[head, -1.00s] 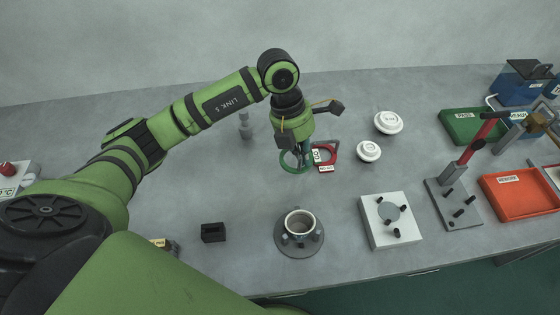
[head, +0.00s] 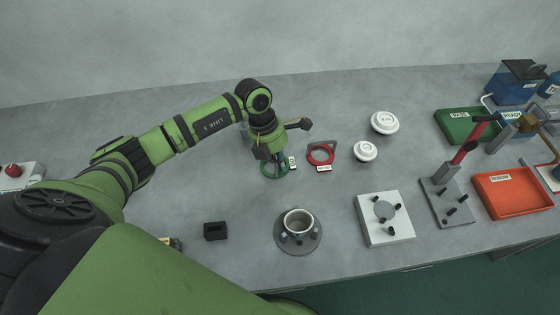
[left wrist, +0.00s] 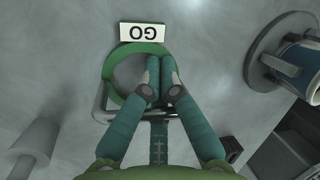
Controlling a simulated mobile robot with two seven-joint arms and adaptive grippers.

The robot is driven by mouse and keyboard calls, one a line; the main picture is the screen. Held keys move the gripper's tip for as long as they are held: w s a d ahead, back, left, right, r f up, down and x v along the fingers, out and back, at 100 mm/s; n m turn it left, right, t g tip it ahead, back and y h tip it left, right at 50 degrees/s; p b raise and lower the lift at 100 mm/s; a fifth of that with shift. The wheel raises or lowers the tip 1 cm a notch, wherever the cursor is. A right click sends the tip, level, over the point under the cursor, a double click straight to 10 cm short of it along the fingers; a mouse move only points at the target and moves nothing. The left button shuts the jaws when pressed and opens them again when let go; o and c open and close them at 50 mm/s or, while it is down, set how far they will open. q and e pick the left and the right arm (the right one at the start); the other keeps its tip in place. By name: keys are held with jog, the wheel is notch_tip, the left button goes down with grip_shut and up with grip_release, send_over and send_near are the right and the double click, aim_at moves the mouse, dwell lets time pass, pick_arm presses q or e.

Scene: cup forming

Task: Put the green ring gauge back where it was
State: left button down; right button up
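The green ring gauge (head: 277,176) with its white GO tag is under my left gripper (head: 273,163) at the back middle of the bench. In the left wrist view, the ring (left wrist: 112,72) shows with the GO tag upside down at the top. My left fingers (left wrist: 160,78) are close together over one side of the ring and shut on it. I cannot tell whether the ring touches the bench or hangs just above it. The red ring gauge (head: 321,153) lies just right of the green one, apart from it. My right gripper is not in view.
Two white round pieces (head: 385,122) (head: 365,151) lie further right. A round fixture holding a cup (head: 298,224), a black block (head: 215,231) and a pale plate with pegs (head: 374,229) stand in front. Green (head: 446,126) and red (head: 513,207) trays are at right.

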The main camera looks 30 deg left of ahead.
pick_arm(q)
jog(key=shift+f, duration=0.2)
jog(key=c, duration=1.4)
grip_release()
jog(key=shift+r, duration=0.1)
jog(key=shift+c, duration=0.2)
jog(key=shift+r, duration=0.2)
jog(key=shift+a+r, duration=0.15)
jog(key=shift+r, duration=0.15)
jog(key=b+v, duration=0.3)
jog(key=v, duration=0.8)
jog(key=shift+r, duration=0.15)
